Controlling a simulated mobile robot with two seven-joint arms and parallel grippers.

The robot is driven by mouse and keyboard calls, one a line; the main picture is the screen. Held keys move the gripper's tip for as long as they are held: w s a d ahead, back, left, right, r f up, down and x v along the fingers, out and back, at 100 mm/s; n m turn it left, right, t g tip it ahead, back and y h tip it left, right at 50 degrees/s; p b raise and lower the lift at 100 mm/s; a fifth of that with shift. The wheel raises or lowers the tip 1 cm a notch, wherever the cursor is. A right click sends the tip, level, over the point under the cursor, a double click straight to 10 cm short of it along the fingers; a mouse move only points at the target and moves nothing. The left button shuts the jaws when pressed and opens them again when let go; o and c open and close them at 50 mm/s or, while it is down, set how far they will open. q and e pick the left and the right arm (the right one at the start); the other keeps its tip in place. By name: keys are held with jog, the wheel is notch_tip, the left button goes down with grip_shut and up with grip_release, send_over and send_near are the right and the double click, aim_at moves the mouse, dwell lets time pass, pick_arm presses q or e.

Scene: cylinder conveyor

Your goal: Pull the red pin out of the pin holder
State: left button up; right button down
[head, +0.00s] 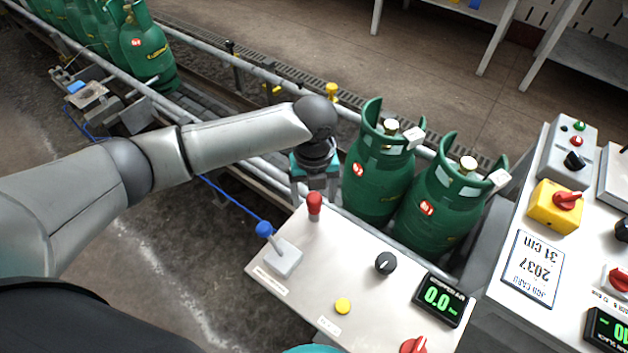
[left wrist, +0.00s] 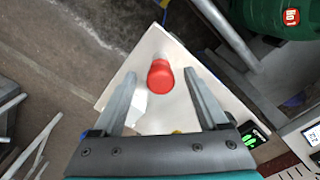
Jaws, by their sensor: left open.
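The red pin (head: 314,202) stands upright near the far left corner of the white control panel (head: 330,262). Its round red head also shows in the left wrist view (left wrist: 160,76). The pin holder is mostly hidden beneath the red head; only a small pale part (head: 314,217) shows below it. My left gripper (head: 314,192) is open above the panel's far edge, pointing down at the pin. In the left wrist view its two fingers (left wrist: 159,73) stand on either side of the red head, with gaps visible. My right gripper is not in view.
A blue-topped lever (head: 265,229), a black knob (head: 386,263) and a yellow button (head: 343,306) sit on the panel. Two green gas cylinders (head: 378,180) (head: 440,205) stand close right of my left gripper. Conveyor rails (head: 262,75) run behind.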

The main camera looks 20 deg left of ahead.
aim_at(314, 208)
pick_arm(q)
notch_tip(314, 208, down, 5)
jog(key=shift+f+b, duration=0.15)
jog(key=shift+b, duration=0.35)
jog(key=shift+c, duration=0.3)
grip_shut()
dwell(0.6)
dwell(1.1)
